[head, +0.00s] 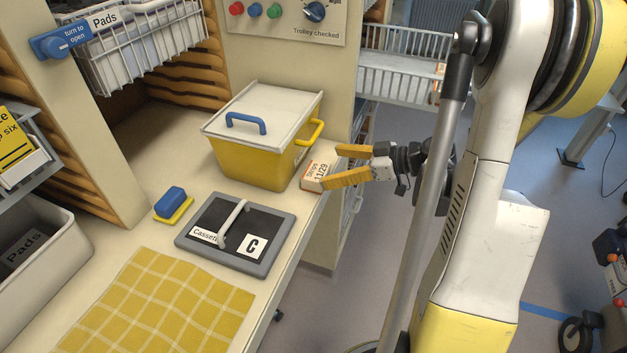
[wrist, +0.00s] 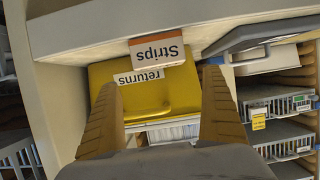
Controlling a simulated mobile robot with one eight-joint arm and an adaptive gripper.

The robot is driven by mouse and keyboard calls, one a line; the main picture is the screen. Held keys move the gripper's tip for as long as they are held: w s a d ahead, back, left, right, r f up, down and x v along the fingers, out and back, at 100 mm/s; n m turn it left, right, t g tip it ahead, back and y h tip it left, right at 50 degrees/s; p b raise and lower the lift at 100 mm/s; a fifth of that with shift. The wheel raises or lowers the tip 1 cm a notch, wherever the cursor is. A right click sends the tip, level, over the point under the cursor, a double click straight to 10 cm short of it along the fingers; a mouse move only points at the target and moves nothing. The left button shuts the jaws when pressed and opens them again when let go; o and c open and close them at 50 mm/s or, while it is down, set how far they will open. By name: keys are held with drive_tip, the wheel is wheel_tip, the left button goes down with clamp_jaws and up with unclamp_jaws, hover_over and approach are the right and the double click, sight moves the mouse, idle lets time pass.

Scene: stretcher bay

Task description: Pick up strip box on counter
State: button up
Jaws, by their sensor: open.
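The strip box (head: 316,177) is a small white carton with orange edges and printed lettering. It sits at the counter's right edge, beside the yellow bin. Whether a finger touches the box cannot be told.
The yellow bin (head: 243,160) with a white lid stands close behind the box. A grey-framed cassette (head: 265,215) lies nearer on the counter (head: 310,215). A blue-and-yellow block (head: 172,204) and a yellow checked cloth (head: 155,305) are further left. Open floor lies right of the counter.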

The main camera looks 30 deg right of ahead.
sight(317, 171)
drive_tip(key=shift+x, duration=0.8)
drive_tip(key=w+a+f+b, duration=0.2)
drive_tip(key=f, duration=0.1)
drive_tip(key=shift+w+a+b, duration=0.35)
drive_tip(key=shift+w+b, duration=0.05)
drive_tip(key=shift+w+a, duration=0.15)
drive_tip(key=shift+r, duration=0.1)
drive_tip(key=c, duration=1.2)
